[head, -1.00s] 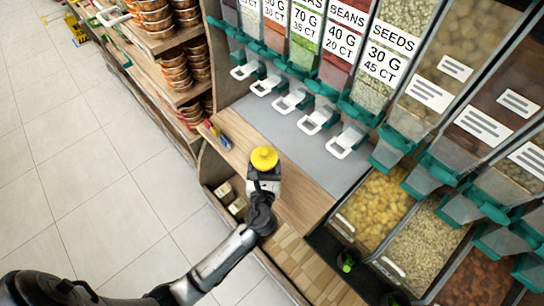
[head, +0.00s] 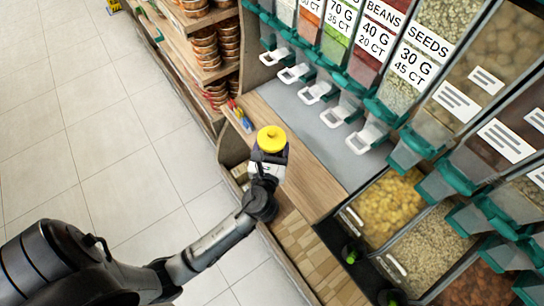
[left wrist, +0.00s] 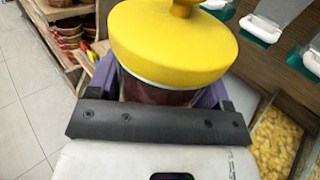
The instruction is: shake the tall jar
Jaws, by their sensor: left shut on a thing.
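The tall jar has a round yellow lid with a knob, and the lid (head: 271,138) shows in the head view above the wooden counter. In the left wrist view the yellow lid (left wrist: 172,42) fills the upper middle, with a strip of dark reddish jar body (left wrist: 160,92) below it. My left gripper (head: 266,160) is shut on the jar, close under the lid. I cannot tell if the jar touches the counter. My right gripper is not in view.
The wooden counter (head: 300,165) runs beside dispensers with white handles (head: 333,117). Open bins of yellow pieces (head: 388,207) and pale grains (head: 432,228) stand at the right. Shelves with stacked containers (head: 205,50) are at the upper left. The tiled floor (head: 110,130) is clear.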

